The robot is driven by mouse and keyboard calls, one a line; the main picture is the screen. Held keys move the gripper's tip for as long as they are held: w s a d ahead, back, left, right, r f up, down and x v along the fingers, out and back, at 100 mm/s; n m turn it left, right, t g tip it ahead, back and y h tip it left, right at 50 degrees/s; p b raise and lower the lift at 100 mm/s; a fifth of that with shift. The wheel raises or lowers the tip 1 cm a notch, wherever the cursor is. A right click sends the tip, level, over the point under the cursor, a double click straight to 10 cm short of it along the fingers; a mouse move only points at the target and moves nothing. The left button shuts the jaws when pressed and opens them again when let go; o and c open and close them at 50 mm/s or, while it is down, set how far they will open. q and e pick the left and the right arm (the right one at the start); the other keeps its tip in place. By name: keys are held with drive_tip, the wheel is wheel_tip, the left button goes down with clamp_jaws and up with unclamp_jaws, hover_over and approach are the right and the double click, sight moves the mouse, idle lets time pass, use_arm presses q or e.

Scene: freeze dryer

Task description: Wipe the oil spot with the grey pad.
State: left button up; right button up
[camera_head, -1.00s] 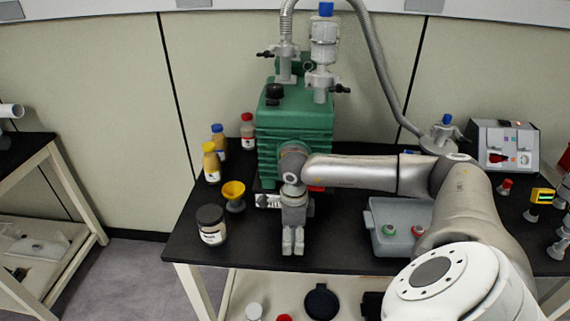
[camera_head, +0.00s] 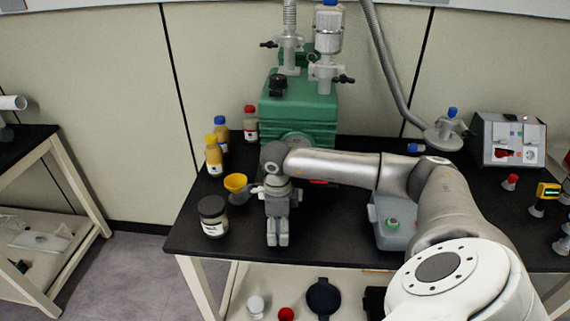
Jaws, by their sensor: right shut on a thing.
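My right gripper (camera_head: 278,240) points down over the front left part of the black bench top. It is right of the dark jar and in front of the green pump. Its fingers are closed together on something grey, which fits the grey pad; the pad's outline cannot be told from the fingers. The oil spot cannot be made out on the dark top; the gripper may be covering it. My left gripper is not in view.
A dark jar (camera_head: 213,216) and a yellow funnel (camera_head: 236,184) stand close left of the gripper. The green pump (camera_head: 298,112) is behind. A grey tray (camera_head: 394,238) is right, partly behind my arm. The bench's front edge (camera_head: 330,265) is near.

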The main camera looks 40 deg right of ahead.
sight(246, 231)
drive_tip(key=shift+w+a+b, duration=0.5)
drive_tip(key=shift+w+a, duration=1.4)
drive_tip(key=shift+w, duration=0.3)
drive_tip(key=shift+w+a+f+b, duration=0.15)
drive_tip(key=shift+w+a+b, duration=0.35)
drive_tip(key=shift+w+a, duration=0.65)
drive_tip(key=shift+d, duration=0.1)
drive_tip(key=shift+w+r+p, duration=0.1)
drive_tip(key=shift+r+p, duration=0.3)
drive_tip(key=shift+r, duration=0.1)
drive_tip(key=shift+r+p, duration=1.6)
drive_tip(key=shift+r, duration=0.9)
drive_tip(key=shift+r+p, duration=0.9)
drive_tip(key=shift+r, duration=0.6)
